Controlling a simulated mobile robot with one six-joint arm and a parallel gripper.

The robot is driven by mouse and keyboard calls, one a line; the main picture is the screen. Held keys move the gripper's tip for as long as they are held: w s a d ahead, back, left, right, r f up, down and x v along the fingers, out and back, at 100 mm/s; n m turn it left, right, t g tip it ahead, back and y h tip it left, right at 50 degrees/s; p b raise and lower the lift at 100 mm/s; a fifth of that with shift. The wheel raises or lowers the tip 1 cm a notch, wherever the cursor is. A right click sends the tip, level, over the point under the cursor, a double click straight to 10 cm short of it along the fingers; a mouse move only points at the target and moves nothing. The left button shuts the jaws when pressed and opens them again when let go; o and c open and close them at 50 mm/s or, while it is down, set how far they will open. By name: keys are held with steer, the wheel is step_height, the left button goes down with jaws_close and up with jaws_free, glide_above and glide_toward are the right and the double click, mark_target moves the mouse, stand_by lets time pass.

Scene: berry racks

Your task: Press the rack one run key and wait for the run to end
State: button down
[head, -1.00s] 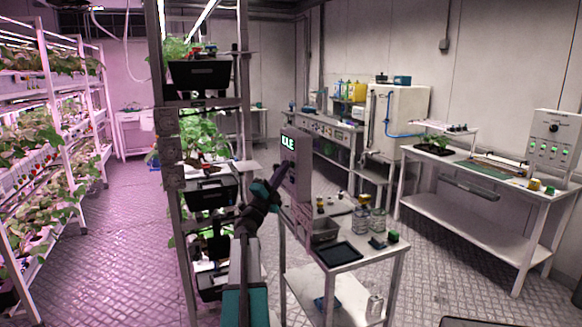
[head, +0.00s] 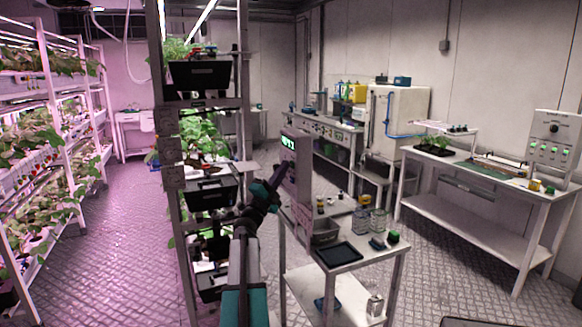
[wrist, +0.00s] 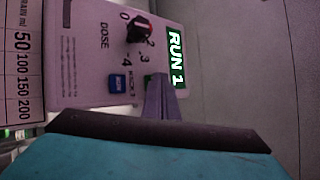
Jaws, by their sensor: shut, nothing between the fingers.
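The control panel (head: 300,170) is a pale upright box beside the rack, with a lit display. In the wrist view its display (wrist: 176,62) reads RUN 1. In the head view my gripper (head: 280,176) reaches the panel's left side.
A tall rack (head: 245,130) with black planters stands left of the panel. A small white table (head: 340,258) with jars, a dark tray and a green-topped item is at right. The floor between it and the right bench (head: 470,218) is clear.

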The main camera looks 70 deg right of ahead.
steer(key=shift+w+a, duration=0.4)
steer(key=shift+w, duration=0.1)
steer(key=shift+w+a+b, duration=0.2)
steer(key=shift+w+a, duration=0.6)
steer(key=shift+w, duration=0.2)
steer(key=shift+w+a+b, duration=0.15)
steer(key=shift+w+a, duration=0.65)
steer(key=shift+w, duration=0.15)
